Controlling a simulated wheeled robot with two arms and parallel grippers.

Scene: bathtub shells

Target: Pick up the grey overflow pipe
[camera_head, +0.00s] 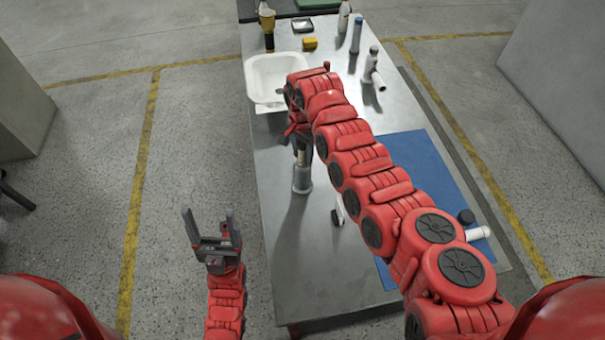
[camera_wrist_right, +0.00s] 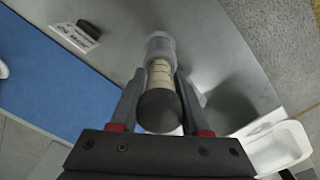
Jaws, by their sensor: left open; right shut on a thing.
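The grey overflow pipe (camera_head: 302,182) appears as an upright grey cylinder on the metal table, below my right gripper (camera_head: 299,140). In the right wrist view the pipe (camera_wrist_right: 160,75) shows a dark round top, a tan banded middle and a grey lower end. My right gripper (camera_wrist_right: 160,90) is shut on it, with one finger on each side. Its lower end looks at or very near the tabletop; I cannot tell whether it touches. In the head view, the gripper and arm hide its top. My left gripper (camera_head: 209,228) is open and empty, left of the table.
A white basin (camera_head: 254,86) stands beyond the right gripper. A blue mat (camera_head: 425,165) and a white pipe piece (camera_head: 478,233) lie right. The front-left tabletop is clear.

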